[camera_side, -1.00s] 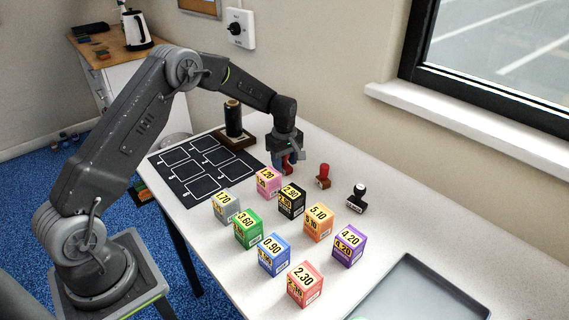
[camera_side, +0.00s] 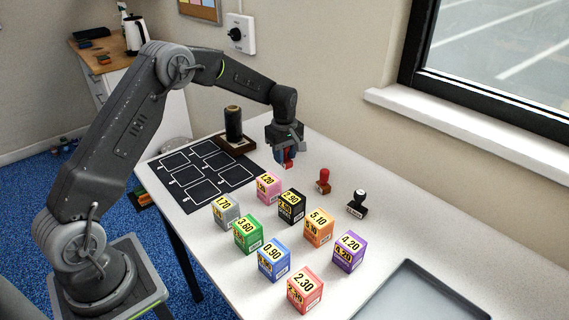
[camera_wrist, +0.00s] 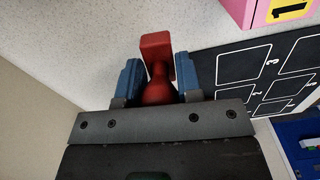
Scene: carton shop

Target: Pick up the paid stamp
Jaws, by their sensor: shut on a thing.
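My gripper (camera_side: 285,152) is shut on a red stamp (camera_side: 287,160), with its blue fingers on either side of the handle. The held stamp appears just above the white table, right of the black mat. In the wrist view the same red stamp (camera_wrist: 157,45) shows its rounded handle between the fingers and its block end pointing away from my gripper (camera_wrist: 170,80). I cannot read the word on the held stamp.
Several coloured price cartons, such as the pink one (camera_side: 268,187) and the black one (camera_side: 291,205), stand in front. A black mat with numbered outlines (camera_side: 166,188) lies left, a dark roll on a stand (camera_side: 233,124) behind. A grey tray (camera_side: 405,268) lies front right.

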